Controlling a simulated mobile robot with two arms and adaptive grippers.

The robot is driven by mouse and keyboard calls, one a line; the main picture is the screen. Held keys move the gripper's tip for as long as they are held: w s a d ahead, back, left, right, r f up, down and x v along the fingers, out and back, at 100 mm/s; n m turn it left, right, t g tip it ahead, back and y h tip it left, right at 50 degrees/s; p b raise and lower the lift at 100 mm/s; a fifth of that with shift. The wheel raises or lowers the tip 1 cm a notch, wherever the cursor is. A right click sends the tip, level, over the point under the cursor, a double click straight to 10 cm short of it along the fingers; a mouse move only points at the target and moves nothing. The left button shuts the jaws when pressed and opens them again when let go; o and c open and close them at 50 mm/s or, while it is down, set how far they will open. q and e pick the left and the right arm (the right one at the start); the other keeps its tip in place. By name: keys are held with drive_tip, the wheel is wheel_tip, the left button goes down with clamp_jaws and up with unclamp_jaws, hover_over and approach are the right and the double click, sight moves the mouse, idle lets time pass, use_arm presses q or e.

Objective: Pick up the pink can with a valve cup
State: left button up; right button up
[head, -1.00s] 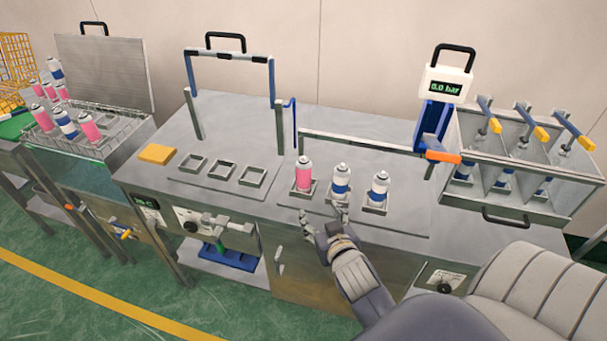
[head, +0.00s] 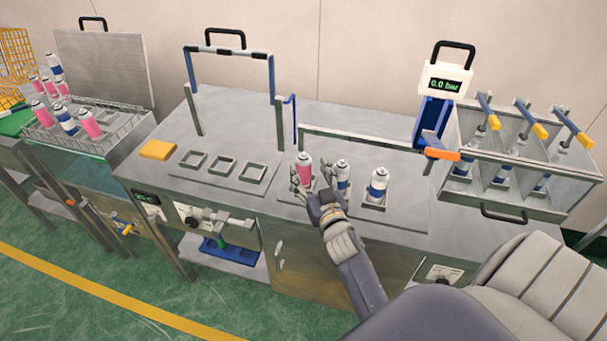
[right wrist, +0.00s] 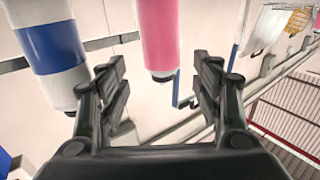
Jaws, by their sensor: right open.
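The pink can (head: 304,168), with a white top, stands upright in the left holder of a row of three on the bench. My right gripper (head: 308,187) is in front of it, fingers open and reaching toward its two sides. In the right wrist view the pink can (right wrist: 158,35) shows between and beyond the two open fingers (right wrist: 165,85), with gaps on both sides. I cannot make out a valve cup on its top. My left gripper is not in view.
A blue-and-white can (head: 342,172) stands just right of my gripper, close to its fingers; another (head: 379,185) stands further right. Three empty holders (head: 223,169) and a yellow block (head: 157,151) lie to the left. A rack of cans (head: 112,132) is at far left.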

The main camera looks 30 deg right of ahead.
sight(306, 167)
drive_tip(key=shift+f+p+x, duration=0.15)
drive_tip(key=shift+p+x, duration=0.2)
drive_tip(key=shift+x, duration=1)
drive_tip(key=shift+f+p+x, duration=0.1)
drive_tip(key=shift+p+x, duration=0.25)
drive_tip(key=shift+x, duration=0.95)
drive_tip(key=shift+a, duration=0.15)
drive_tip(key=shift+r, duration=0.1)
clamp_jaws()
